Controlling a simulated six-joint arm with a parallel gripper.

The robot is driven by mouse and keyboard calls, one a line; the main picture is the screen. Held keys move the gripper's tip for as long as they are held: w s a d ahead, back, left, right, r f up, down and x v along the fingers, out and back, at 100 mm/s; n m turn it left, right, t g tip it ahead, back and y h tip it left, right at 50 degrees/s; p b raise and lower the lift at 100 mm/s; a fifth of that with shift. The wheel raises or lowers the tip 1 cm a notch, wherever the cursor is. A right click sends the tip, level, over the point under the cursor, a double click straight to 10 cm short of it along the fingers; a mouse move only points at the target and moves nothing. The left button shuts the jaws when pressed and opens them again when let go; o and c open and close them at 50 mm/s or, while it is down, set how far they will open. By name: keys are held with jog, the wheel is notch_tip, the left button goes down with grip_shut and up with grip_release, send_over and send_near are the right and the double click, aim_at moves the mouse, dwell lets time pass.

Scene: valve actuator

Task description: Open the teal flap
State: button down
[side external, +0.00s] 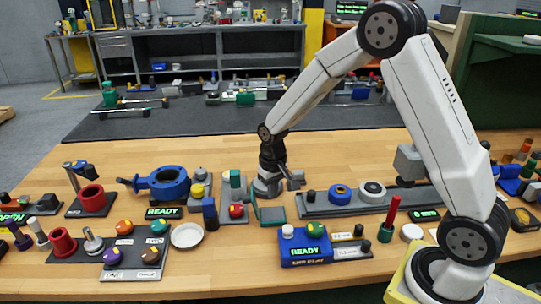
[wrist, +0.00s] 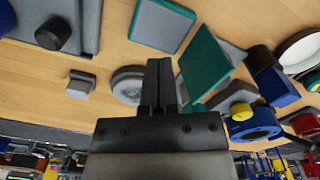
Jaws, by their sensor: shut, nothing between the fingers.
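The teal flap (wrist: 206,62) shows in the wrist view as a flat teal panel just right of my fingers. Beside it is a grey panel with a teal rim (wrist: 162,22). In the side view the teal-rimmed grey panel (side external: 271,215) lies on the table, with a thin teal edge standing at its left. My gripper (wrist: 159,68) is shut and empty, its fingers close to the flap; I cannot tell if they touch it. In the side view my gripper (side external: 297,181) is low over the table, just behind the panel.
A grey rail with a blue ring (side external: 340,194) stands to the right. A blue box reading READY (side external: 305,250) is in front. A block with a red knob (side external: 236,211) and a blue valve (side external: 168,184) are to the left. A white dish (side external: 187,236) lies front left.

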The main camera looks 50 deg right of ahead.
jog(key=shift+r, duration=2.3)
jog(key=s+a+n+t, duration=0.2)
jog(key=s+a+n, duration=0.1)
jog(key=s, duration=1.1)
jog(key=shift+s+a+t, duration=0.3)
jog(key=shift+a, duration=0.35)
